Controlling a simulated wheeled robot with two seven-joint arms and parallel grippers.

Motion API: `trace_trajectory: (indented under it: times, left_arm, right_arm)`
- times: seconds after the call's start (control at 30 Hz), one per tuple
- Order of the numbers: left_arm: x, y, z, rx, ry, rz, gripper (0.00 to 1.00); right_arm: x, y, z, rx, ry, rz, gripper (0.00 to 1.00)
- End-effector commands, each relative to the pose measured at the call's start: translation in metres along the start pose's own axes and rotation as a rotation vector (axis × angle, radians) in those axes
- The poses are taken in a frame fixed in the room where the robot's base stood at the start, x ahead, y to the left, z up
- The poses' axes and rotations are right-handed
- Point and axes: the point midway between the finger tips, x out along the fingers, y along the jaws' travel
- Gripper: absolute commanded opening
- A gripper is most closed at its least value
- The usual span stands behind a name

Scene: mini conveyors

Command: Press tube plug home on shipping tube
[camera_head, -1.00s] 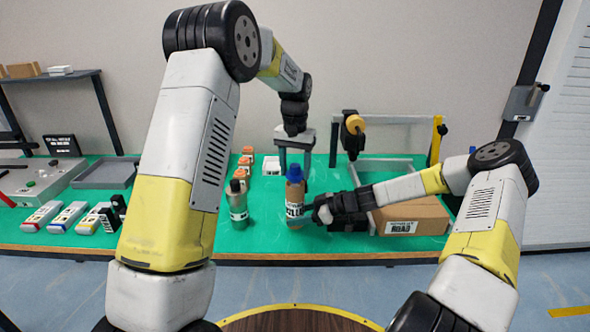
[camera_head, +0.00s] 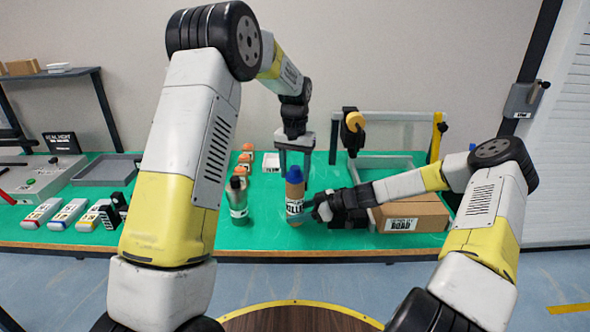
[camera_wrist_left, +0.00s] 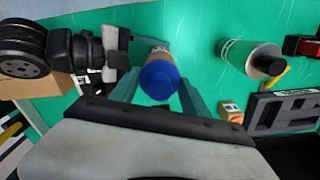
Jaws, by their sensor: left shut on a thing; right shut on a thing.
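The brown shipping tube (camera_head: 294,196) stands upright near the table's front edge, with a black-and-white label. The blue tube plug (camera_head: 294,174) sits at its top end; how deep it sits cannot be told. My left gripper (camera_head: 294,165) comes from above, its fingers on either side of the plug and shut on it. In the left wrist view the plug (camera_wrist_left: 159,81) lies between the two fingers, with part of the tube (camera_wrist_left: 158,54) visible beyond it. My right gripper (camera_head: 313,208) comes from the right and is shut on the tube's side.
A cardboard box (camera_head: 412,216) lies to the right, by my right arm. Orange-and-white items (camera_head: 244,160), a grey tray (camera_head: 105,171) and several small handheld-like devices (camera_head: 67,215) are on the left.

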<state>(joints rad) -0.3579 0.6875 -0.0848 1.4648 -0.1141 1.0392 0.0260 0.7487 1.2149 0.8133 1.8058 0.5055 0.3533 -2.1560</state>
Motion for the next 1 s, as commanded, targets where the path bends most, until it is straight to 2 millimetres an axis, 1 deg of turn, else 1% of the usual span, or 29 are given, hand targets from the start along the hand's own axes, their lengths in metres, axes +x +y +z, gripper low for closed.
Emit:
trace_trajectory:
  times: [0.27,0.3,0.37,0.4,0.43,0.77,0.87,1.0]
  left_arm:
    - [0.007,0.000,0.000,0.000,-0.001,0.000,0.16]
    - [0.007,0.000,0.000,0.000,-0.001,0.000,0.58]
    - [0.007,0.000,0.000,0.000,0.000,0.000,0.70]
    - [0.007,0.000,0.000,0.000,0.000,0.000,0.78]
    - [0.007,0.000,0.000,0.000,0.000,0.000,0.80]
    - [0.004,0.000,0.000,0.000,0.001,0.000,0.80]
    - [-0.006,0.000,-0.001,0.000,0.004,0.000,0.80]
    - [-0.032,0.000,-0.001,0.000,0.005,0.000,0.80]
  right_arm:
    - [0.000,0.000,0.002,0.001,-0.003,0.001,0.30]
    - [0.000,0.000,0.002,0.001,-0.003,0.001,0.30]
    - [0.000,0.000,0.002,0.001,-0.003,0.001,0.30]
    - [0.000,0.000,0.002,0.001,-0.003,0.001,0.30]
    - [0.000,0.000,0.002,0.001,-0.003,0.001,0.30]
    - [0.000,0.000,0.002,0.001,-0.003,0.001,0.30]
    - [0.000,0.000,0.002,0.001,-0.003,0.001,0.30]
    - [0.000,0.000,0.002,0.001,-0.003,0.001,0.30]
